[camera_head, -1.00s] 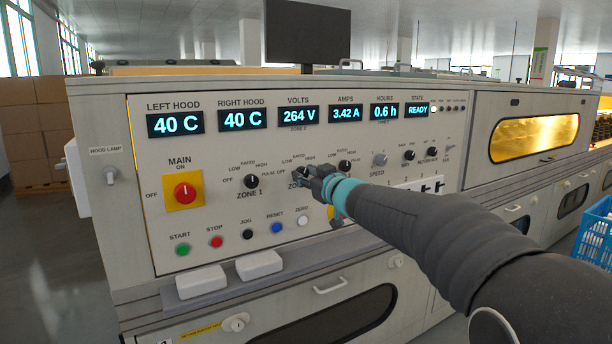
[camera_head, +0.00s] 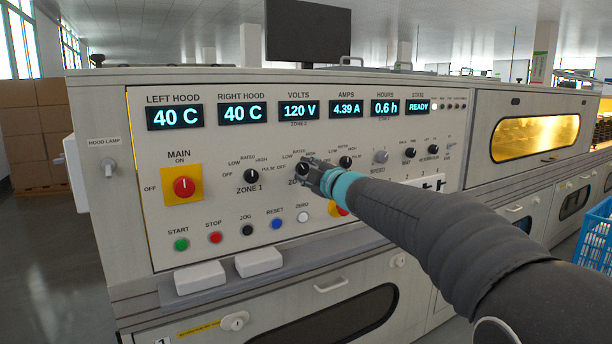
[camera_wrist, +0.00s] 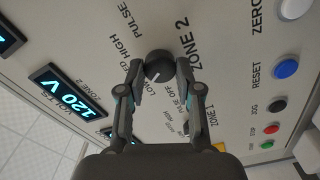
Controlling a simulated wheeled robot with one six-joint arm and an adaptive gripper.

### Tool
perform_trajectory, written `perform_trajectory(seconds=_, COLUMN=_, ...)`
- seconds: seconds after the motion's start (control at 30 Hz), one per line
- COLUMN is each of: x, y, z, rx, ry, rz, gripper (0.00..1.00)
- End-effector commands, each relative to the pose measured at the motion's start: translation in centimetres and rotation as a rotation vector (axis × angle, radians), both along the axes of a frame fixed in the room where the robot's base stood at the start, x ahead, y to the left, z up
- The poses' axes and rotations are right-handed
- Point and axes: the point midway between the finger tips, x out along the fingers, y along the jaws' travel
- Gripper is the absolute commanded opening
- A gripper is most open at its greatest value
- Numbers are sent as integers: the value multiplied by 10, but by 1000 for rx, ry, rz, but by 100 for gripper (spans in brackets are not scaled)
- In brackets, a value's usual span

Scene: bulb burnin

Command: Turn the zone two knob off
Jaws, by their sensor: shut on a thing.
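The zone two knob (camera_wrist: 158,66) is round and black, on the pale panel under the ZONE 2 lettering in the wrist view. Its white mark points toward the LOW label, beside OFF. My gripper (camera_wrist: 159,75) has a finger on each side of the knob and is shut on it. In the head view my gripper (camera_head: 317,172) reaches the panel from the right, and the knob (camera_head: 302,168) shows just left of the fingers. The volts display (camera_head: 299,111) reads 120 V. The amps display (camera_head: 346,109) reads 4.39 A.
The zone one knob (camera_head: 251,176) is to the left, and another black knob (camera_head: 346,162) is close to the right. A red main switch (camera_head: 183,187) sits on a yellow plate. Push buttons, including the blue reset button (camera_head: 276,224), line the panel below.

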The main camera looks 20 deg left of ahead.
Motion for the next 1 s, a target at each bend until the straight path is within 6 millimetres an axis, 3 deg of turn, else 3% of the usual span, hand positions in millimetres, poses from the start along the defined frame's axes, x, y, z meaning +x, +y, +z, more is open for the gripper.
perform_trajectory(seconds=0.6, x=0, y=0, z=-3, rx=-368, ry=-432, rz=-1, gripper=0)
perform_trajectory(seconds=1.0, x=0, y=0, z=-3, rx=-519, ry=-606, rz=0, gripper=0)
